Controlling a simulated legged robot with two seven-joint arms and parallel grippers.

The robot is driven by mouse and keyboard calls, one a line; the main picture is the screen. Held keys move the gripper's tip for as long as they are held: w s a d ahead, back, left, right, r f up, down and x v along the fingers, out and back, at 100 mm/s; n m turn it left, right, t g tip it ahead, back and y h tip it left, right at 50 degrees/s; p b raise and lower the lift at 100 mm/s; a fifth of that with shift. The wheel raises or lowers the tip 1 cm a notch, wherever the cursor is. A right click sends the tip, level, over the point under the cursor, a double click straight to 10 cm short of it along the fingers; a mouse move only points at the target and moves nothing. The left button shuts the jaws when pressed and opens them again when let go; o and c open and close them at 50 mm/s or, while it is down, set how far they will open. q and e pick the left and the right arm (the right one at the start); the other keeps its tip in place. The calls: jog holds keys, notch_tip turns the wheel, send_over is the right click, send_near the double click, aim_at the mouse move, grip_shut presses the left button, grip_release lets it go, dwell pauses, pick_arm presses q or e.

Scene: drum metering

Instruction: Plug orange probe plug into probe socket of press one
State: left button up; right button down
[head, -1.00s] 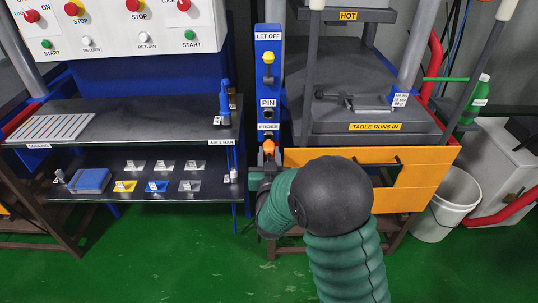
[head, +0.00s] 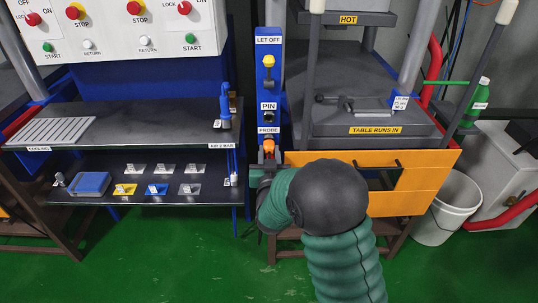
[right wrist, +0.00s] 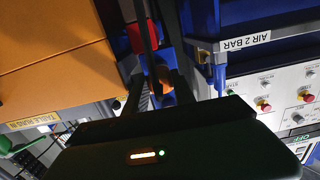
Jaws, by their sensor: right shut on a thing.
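The orange probe plug (head: 268,146) is held upright at the front of the blue post (head: 269,90) of the press, just below the PROBE label (head: 268,130). It overlaps the probe socket's place in the head view, so I cannot tell whether it is in the socket or just in front of it. My right gripper (head: 268,160) is shut on the plug from below. In the right wrist view, an orange part of the plug (right wrist: 166,98) shows between my dark fingers; its front end is hidden. My left gripper is not in view.
Above the socket are the PIN socket (head: 268,116) and the yellow LET OFF knob (head: 268,61). The orange drawer front (head: 420,180) lies close right of my gripper. The AIR 2 BAR shelf (head: 120,120) stands left, with a narrow gap before the post.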

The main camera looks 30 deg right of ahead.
jog(key=shift+w+d, duration=0.25)
jog(key=shift+w, duration=0.1)
jog(key=c, duration=1)
grip_release()
jog(key=shift+o, duration=0.2)
jog(key=p+v, duration=1.3)
jog(key=v, duration=0.3)
jog(key=shift+s+a, duration=0.3)
jog(key=shift+a, duration=0.05)
